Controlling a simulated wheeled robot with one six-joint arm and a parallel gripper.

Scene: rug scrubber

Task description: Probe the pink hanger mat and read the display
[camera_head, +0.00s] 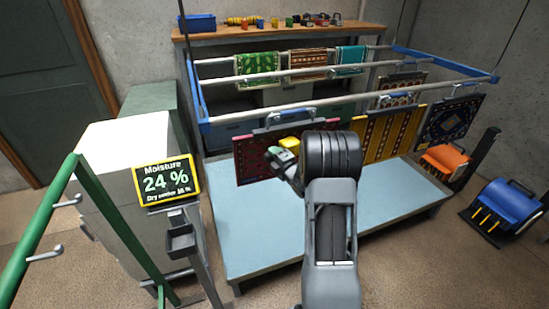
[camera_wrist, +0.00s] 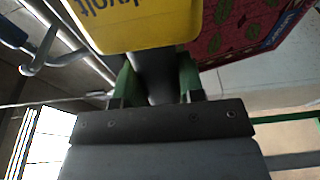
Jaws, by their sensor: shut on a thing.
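The pink hanger mat (camera_head: 250,158), dark pink with leaf patterns, hangs from the near rail; it also shows at upper right in the wrist view (camera_wrist: 245,42). My gripper (camera_head: 286,161) is in front of it, partly hidden by my arm. In the wrist view my green-fingered gripper (camera_wrist: 157,82) is shut on a yellow meter with dark lettering (camera_wrist: 130,30), which also shows in the head view (camera_head: 289,142). The meter's tip is hidden, so I cannot tell whether it touches the mat. The display (camera_head: 166,181) reads "Moisture 24 %" with a smaller "Dry" line below.
A yellow striped mat (camera_head: 387,138) and a dark patterned mat (camera_head: 450,122) hang to the right on the blue-framed rack (camera_head: 202,105). A pale blue platform (camera_head: 250,235) lies below. A green rail with pegs (camera_head: 38,232) stands at left. Orange and blue machines stand at right.

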